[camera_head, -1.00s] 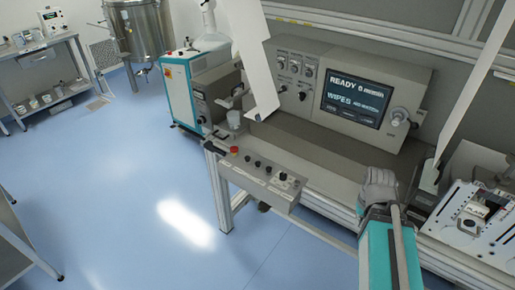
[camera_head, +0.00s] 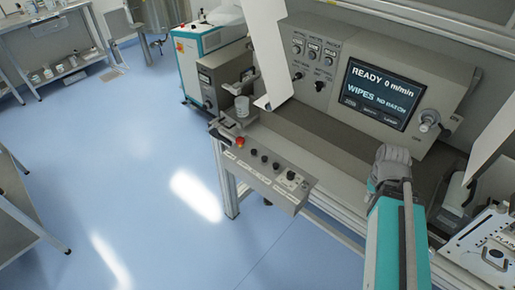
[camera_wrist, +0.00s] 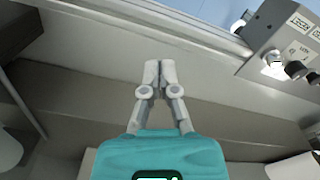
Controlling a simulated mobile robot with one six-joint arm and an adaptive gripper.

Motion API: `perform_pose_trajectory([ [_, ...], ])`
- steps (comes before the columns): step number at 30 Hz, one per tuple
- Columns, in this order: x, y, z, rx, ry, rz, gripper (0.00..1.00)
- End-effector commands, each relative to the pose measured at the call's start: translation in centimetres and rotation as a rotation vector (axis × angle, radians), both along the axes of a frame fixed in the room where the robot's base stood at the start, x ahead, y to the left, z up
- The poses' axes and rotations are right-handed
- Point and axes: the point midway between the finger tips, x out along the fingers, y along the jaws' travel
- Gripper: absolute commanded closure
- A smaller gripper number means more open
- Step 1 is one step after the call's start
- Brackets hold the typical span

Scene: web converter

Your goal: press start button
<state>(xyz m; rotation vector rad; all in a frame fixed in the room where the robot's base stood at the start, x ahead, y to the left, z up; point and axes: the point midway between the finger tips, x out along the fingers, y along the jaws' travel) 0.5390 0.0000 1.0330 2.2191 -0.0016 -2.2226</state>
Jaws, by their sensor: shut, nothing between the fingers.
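The control box (camera_head: 262,172) juts from the front of the machine, with a red button (camera_head: 240,142) at its left end and several dark knobs or buttons along its top.
A screen (camera_head: 376,93) on the grey machine reads "READY 0 m/min" and "WIPES NO BATCH". White panels hang at the left (camera_head: 268,60) and right (camera_head: 495,135) of the machine. A teal cabinet (camera_head: 200,65) stands behind left. The blue floor (camera_head: 130,170) is open.

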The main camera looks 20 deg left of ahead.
Motion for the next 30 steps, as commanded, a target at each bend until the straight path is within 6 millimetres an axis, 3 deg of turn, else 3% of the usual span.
perform_pose_trajectory([
  [11,0.0,0.0,0.0,-0.001,-0.001,0.003,1.00],
  [18,1.4,1.1,-0.2,-0.030,-0.016,0.081,1.00],
  [26,5.3,5.6,-0.7,-0.127,-0.062,0.345,1.00],
  [30,7.9,8.9,-0.9,-0.204,-0.092,0.539,1.00],
])
